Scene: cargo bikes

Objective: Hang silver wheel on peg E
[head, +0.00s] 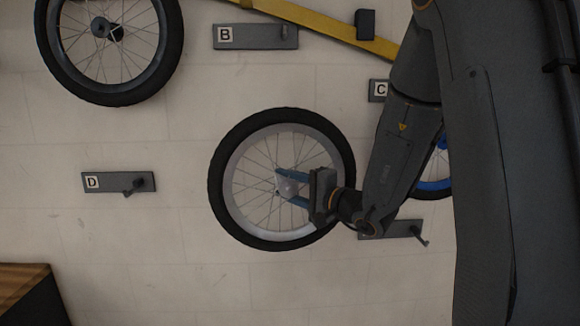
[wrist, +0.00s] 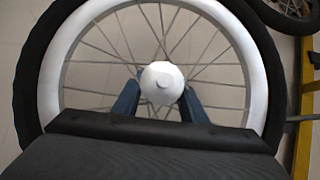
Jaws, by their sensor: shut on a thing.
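The silver wheel (head: 231,170) has a pale silver rim, thin spokes and a black tyre, and faces me in front of the wall in the head view. My gripper (head: 286,186) is shut on its hub with two blue fingers. In the wrist view the wheel (wrist: 253,72) fills most of the picture, with the white hub (wrist: 161,80) between the fingers. A grey peg plate (head: 398,229) is to the right of the wheel, partly behind my arm. Its label is hidden, so I cannot read whether it is E. Its peg looks bare.
Bare peg plate D (head: 120,182) is to the left, plate B (head: 256,36) above. Plate C (head: 379,91) and a blue-rimmed wheel (head: 436,187) are partly behind my arm. A black-tyred wheel (head: 165,75) hangs upper left. A yellow bar (head: 310,20) crosses the top.

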